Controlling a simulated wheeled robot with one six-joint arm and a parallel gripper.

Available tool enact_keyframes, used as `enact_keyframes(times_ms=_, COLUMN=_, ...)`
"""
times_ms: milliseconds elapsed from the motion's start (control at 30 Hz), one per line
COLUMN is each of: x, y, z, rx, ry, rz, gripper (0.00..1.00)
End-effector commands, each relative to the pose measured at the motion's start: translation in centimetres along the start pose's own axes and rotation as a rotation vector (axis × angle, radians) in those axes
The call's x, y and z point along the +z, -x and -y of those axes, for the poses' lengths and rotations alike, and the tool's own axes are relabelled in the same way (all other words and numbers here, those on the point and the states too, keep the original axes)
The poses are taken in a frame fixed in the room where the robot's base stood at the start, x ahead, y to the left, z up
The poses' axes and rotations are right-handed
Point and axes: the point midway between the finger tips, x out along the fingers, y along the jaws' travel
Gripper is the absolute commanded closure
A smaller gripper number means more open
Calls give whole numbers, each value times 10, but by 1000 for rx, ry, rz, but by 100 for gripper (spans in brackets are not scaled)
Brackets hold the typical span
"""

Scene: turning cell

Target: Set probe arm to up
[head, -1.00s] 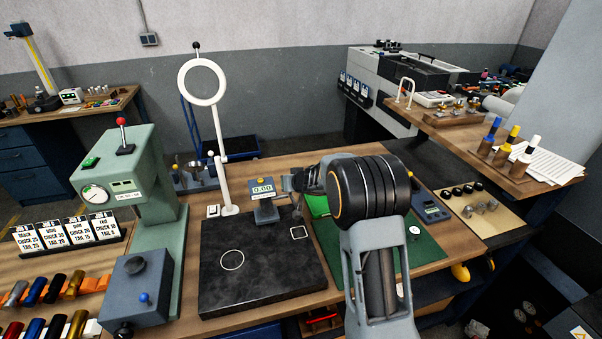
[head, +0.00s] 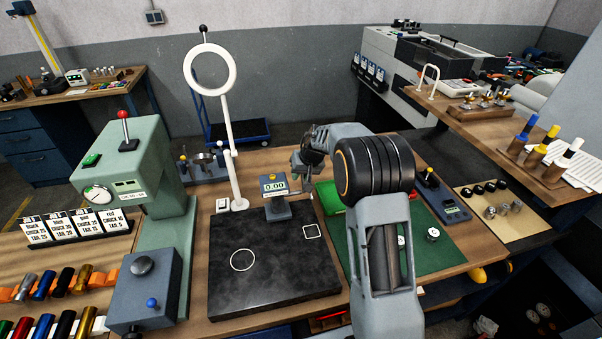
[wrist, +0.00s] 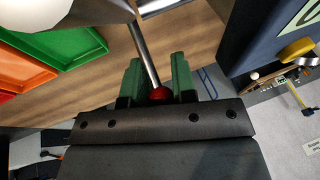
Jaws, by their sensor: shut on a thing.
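The gauge (head: 276,187) is a small blue-grey unit with a 0.00 display, standing at the back of the dark plate. In the wrist view its dark blue body (wrist: 262,40) with a yellow button is at the upper right. A thin metal rod (wrist: 146,55) with a red ball (wrist: 160,93) at its end, which looks like the probe arm, runs up the wrist view. My gripper (wrist: 158,88) has green fingers closed around the red ball. In the head view my gripper (head: 302,172) is just right of the gauge, and the rod is mostly hidden there.
The dark plate (head: 270,265) is mostly bare. A white stand with a ring (head: 210,68) rises left of the gauge. A green press (head: 150,180) stands farther left. A green mat (head: 440,255) with small parts lies right of my arm. An open green bin (wrist: 72,40) is near my gripper.

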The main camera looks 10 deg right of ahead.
Motion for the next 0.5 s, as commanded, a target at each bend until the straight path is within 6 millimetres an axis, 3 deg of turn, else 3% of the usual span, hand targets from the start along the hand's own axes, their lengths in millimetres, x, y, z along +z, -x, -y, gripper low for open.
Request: enact_keyframes(times_ms=500, x=-3, y=-6, z=-3, rx=8, ry=-52, rz=137, gripper=100)
